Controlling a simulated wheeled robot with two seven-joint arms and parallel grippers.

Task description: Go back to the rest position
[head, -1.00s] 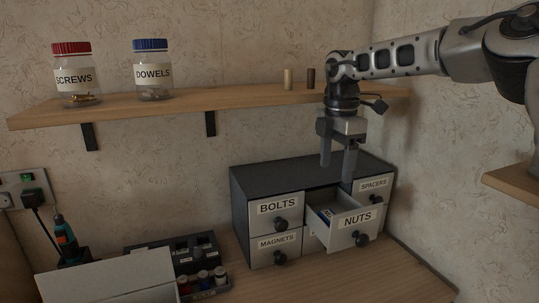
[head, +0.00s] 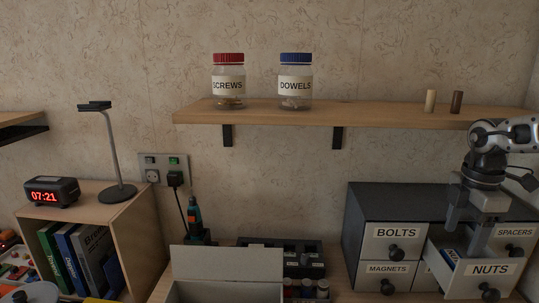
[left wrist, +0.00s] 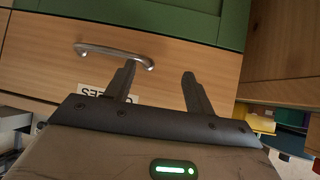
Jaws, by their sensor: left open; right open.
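My right gripper (head: 467,236) is open over the pulled-out NUTS drawer (head: 485,268) of the dark drawer cabinet (head: 372,200). One finger is in front of the cabinet face and the other is over the drawer's opening. A small blue and white item (head: 451,256) shows inside the drawer. My left gripper (left wrist: 157,88) is open and empty in the left wrist view, in front of a wooden drawer front with a metal handle (left wrist: 114,55). The left arm is not in the head view.
A shelf (head: 350,113) holds the SCREWS jar (head: 229,84), the DOWELS jar (head: 295,84) and two small pegs. A box with a raised lid (head: 227,264) stands at the front. A lamp (head: 113,150) and a clock (head: 52,192) stand at the left.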

